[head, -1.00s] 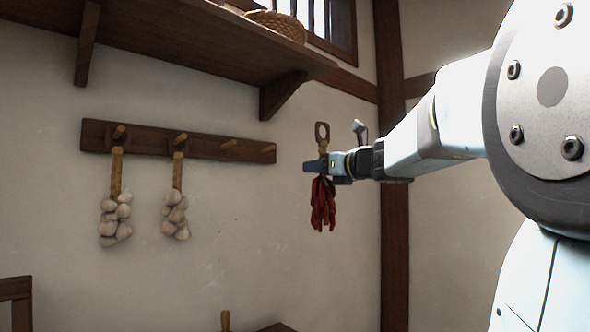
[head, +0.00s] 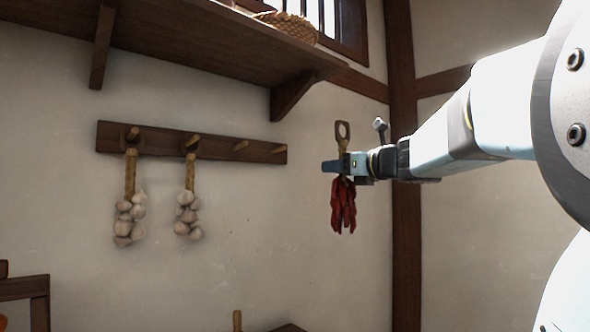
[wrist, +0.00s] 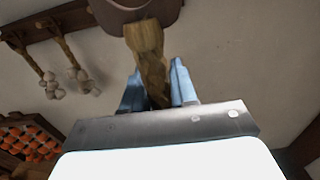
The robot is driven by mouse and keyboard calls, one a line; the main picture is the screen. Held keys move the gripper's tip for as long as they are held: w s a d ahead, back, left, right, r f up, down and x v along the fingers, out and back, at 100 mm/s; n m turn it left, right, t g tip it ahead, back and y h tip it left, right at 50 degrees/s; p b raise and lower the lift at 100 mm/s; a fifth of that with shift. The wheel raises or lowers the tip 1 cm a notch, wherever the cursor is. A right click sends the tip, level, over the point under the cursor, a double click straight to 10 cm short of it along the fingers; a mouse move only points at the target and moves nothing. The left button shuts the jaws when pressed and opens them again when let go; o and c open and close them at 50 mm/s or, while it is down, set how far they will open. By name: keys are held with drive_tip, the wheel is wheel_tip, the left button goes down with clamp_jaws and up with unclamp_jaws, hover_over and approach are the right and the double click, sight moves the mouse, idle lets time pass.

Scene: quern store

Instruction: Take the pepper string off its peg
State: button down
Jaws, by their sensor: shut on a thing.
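The pepper string (head: 343,205) is a bunch of red peppers hanging below a braided cord with a loop at its top. My gripper (head: 336,166) is shut on the cord between the loop and the peppers, and holds the string in the air to the right of the peg rail (head: 215,147). In the wrist view the braided cord (wrist: 147,50) runs between the blue fingers (wrist: 156,88). The loop is clear of every peg. The two right pegs (head: 240,146) on the rail are bare. The peppers are hidden in the wrist view.
Two garlic strings (head: 130,205) hang from the left pegs. A wooden shelf (head: 200,50) with a basket (head: 288,27) is above the rail. A dark post (head: 405,230) stands behind my arm. A rack of orange things (wrist: 30,138) is low left in the wrist view.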

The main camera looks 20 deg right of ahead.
drive_tip(key=shift+v, duration=2.3)
